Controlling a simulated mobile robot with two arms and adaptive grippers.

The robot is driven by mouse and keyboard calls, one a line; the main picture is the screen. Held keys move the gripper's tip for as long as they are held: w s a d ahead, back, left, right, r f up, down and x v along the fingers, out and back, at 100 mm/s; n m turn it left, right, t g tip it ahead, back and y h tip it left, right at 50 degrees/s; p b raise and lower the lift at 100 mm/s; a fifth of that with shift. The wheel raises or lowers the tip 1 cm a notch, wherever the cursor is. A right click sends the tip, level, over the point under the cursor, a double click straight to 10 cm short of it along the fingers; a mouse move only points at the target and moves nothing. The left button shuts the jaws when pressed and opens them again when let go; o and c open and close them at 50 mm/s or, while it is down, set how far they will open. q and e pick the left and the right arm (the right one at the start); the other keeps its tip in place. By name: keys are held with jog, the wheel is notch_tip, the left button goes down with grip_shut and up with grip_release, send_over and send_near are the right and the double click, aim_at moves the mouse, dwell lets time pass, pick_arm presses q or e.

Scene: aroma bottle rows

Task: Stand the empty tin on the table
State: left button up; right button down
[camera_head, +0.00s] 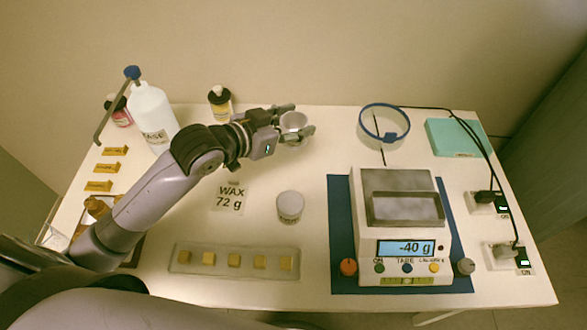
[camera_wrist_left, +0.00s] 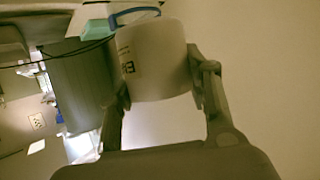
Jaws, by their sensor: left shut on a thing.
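My left gripper (camera_head: 295,123) is shut on a white tin (camera_head: 293,126) near the back edge of the table (camera_head: 335,150). The tin's open top shows a pale grey inside that looks empty. In the left wrist view the tin (camera_wrist_left: 155,62) sits between the two fingers, with part of a dark label showing. I cannot tell whether its base touches the table. My right gripper is not in view.
A second white tin (camera_head: 290,208) stands nearer the front, beside a "WAX 72 g" card (camera_head: 229,197). A scale (camera_head: 403,225) reading -40 g stands right on a blue mat (camera_head: 342,235). A tray (camera_head: 182,268) of wax cubes lies in front.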

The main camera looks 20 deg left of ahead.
pick_arm(q)
notch_tip(320, 180, down, 14)
jog(key=shift+f+b, duration=0.1)
jog(key=shift+b, duration=0.6)
jog(key=o, duration=0.6)
jog(key=shift+f, duration=0.15)
jog(key=o, duration=0.4)
jog(key=shift+o, duration=0.2)
jog(key=shift+r, duration=0.25)
jog(key=v, duration=1)
jog(key=shift+s+a+f, duration=0.1)
jog(key=shift+f, duration=0.05)
jog(key=shift+v, duration=0.9)
